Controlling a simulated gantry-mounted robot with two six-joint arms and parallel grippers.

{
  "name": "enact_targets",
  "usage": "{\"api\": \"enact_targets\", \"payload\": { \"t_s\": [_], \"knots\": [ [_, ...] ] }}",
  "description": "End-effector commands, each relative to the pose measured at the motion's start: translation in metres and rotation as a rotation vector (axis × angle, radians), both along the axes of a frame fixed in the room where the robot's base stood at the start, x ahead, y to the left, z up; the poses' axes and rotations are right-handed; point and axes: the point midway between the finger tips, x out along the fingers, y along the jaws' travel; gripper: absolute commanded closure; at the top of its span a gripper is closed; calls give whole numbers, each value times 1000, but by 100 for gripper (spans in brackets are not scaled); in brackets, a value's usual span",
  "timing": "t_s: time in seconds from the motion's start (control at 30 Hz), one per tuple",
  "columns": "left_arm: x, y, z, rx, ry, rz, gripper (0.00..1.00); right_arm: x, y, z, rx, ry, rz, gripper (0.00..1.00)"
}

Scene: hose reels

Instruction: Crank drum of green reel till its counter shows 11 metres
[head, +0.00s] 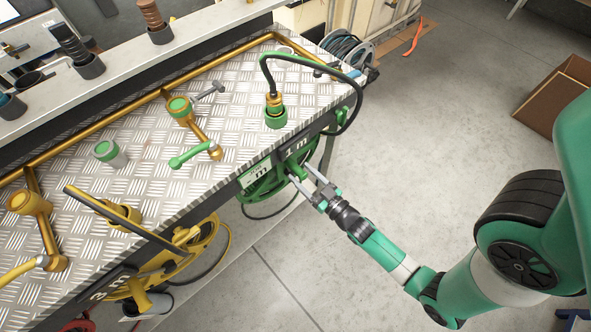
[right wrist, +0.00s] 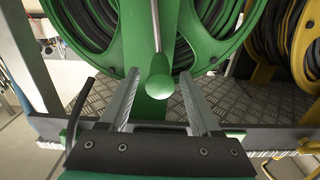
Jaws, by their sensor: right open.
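The green reel (head: 262,185) hangs below the front edge of the bench and fills the top of the right wrist view (right wrist: 210,40), dark hose wound on its drum. Its crank handle, a green knob (right wrist: 160,78) on a grey rod, shows in the right wrist view. My right gripper (head: 303,175) is open, its fingers pointing at the reel. In the right wrist view my gripper (right wrist: 159,80) has one finger on each side of the knob, with gaps. My left gripper is out of view.
A yellow reel (head: 185,255) hangs left of the green one. The treadplate bench top (head: 235,110) holds brass pipes, a green tap (head: 190,156) and a green hose fitting (head: 275,112). A hose (head: 350,110) loops over the right edge. The floor (head: 420,130) in front is mostly clear.

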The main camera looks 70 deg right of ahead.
Motion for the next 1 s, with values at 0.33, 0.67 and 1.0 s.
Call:
{"api": "enact_targets", "payload": {
  "t_s": [0.33, 0.67, 1.0],
  "knots": [
    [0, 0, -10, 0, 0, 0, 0, 30, -16, 0, -1, 0, 0, 36],
    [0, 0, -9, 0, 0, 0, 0, 30, -16, 0, 0, 1, 0, 65],
    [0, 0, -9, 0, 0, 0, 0, 29, -15, 0, 0, 1, 0, 100]
  ]
}}
